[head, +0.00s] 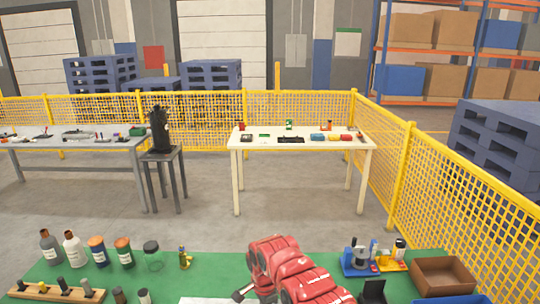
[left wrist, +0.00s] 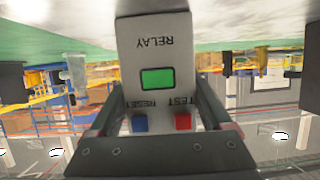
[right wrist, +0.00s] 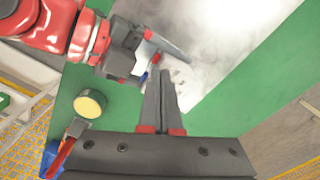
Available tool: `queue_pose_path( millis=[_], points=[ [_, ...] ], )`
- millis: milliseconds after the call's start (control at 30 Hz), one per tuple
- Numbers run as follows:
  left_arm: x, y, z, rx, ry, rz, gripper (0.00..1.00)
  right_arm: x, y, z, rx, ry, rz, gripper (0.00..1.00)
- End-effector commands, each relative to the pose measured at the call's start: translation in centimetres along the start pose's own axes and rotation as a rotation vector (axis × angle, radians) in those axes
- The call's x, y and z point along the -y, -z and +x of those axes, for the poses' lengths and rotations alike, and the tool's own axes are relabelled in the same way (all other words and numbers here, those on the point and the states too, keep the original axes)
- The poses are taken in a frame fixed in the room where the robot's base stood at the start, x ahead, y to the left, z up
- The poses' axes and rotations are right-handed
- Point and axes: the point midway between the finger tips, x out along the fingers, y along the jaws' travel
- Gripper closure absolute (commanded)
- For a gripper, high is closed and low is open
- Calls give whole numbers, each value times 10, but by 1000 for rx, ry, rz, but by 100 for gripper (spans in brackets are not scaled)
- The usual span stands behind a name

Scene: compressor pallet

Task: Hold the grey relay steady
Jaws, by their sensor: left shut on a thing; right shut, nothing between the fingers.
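The grey relay (left wrist: 156,50) fills the middle of the left wrist view, its label upside down. Its face shows a green window, a blue RESET button and a red TEST button. My left gripper (left wrist: 158,104) is shut on it, one finger on each side. In the right wrist view the dark left gripper (right wrist: 132,50) is at the upper left, over a pale shiny surface. My right gripper (right wrist: 166,76) is shut and empty, its fingertips pointing towards that surface and close to the left gripper. Whether they touch anything is unclear. The head view does not show the relay clearly.
The green bench top (head: 215,270) holds bottles and jars (head: 97,252) at left. A brown open box (head: 442,275) and small blue and yellow devices (head: 372,257) stand at right. A round yellowish-topped item (right wrist: 90,103) lies left of my right gripper. Yellow fencing (head: 190,120) stands beyond.

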Motion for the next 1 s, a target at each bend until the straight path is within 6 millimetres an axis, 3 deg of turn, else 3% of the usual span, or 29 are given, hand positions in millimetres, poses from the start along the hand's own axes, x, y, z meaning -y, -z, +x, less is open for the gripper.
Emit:
queue_pose_path(
  millis=[1000],
  points=[
    [1, 0, 0, 0, 2, 0, 98, 4, 9, 0, -3, 3, 4, 100]
  ],
)
